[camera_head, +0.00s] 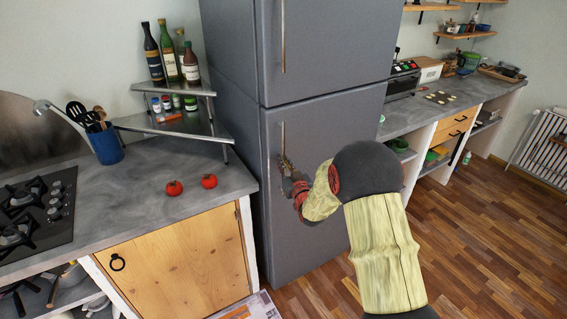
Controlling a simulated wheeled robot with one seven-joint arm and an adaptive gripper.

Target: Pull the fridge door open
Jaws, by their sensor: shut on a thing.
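The grey fridge (232,60) stands in the middle of the head view, with an upper door (335,45) and a lower door (345,125). Each door has a long vertical metal handle near its left edge, the upper handle (283,35) and the lower handle (282,138). My gripper (285,162) is at the lower part of the lower handle and shut on it. My arm comes in from the lower right and covers part of the lower door. Both doors look closed. The fingertips are small and partly hidden.
Left of the fridge is a counter (150,190) with two tomatoes (174,188), a blue utensil holder (105,145) and a corner shelf (175,88) of bottles. A counter (430,110) with a toaster-like appliance (403,80) stands right. Wooden floor (480,230) is open at right.

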